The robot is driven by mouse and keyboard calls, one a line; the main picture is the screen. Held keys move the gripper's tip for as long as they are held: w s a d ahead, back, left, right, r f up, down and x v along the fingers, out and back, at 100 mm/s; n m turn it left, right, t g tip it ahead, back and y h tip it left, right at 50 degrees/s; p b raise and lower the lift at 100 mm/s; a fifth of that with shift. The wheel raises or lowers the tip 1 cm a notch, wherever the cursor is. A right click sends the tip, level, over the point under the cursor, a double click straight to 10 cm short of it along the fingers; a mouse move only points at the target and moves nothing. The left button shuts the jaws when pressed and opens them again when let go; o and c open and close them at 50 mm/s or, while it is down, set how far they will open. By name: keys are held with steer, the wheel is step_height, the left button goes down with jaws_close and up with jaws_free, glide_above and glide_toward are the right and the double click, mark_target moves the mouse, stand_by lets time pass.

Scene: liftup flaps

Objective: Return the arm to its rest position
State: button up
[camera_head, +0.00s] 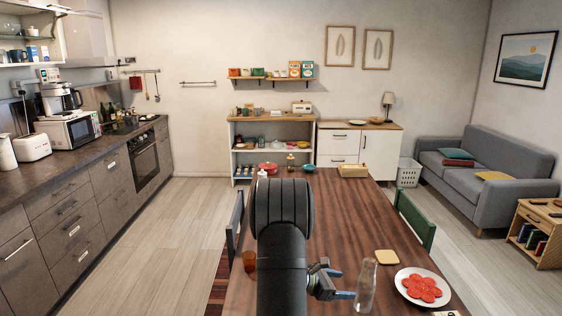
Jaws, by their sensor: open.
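My arm rises from the bottom centre of the camera_head view, a thick black link in front of the wooden table (345,215). My gripper (338,284) shows just right of the arm, low over the table, with blue-tipped fingers. The fingers are apart and point right, with nothing seen between them. A clear glass bottle (367,284) stands upright just right of the fingertips; whether they touch it cannot be told. Part of the table behind my arm is hidden.
A white plate (402,277) of red slices and a tan square (386,257) lie right of the bottle. An amber glass (249,261) stands left of my arm. Chairs (415,220) flank the table.

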mark_target(370, 278)
steer(key=x, duration=1.1)
steer(key=shift+d+f, duration=0.15)
steer(key=shift+d, duration=0.25)
step_height(370, 278, up, 4)
steer(key=shift+w+f, duration=0.1)
steer(key=shift+s+d+r, duration=0.45)
steer(key=shift+s+r, duration=0.15)
steer(key=shift+s, duration=0.1)
steer(key=shift+s+d+r, duration=0.1)
steer(key=shift+s, duration=0.05)
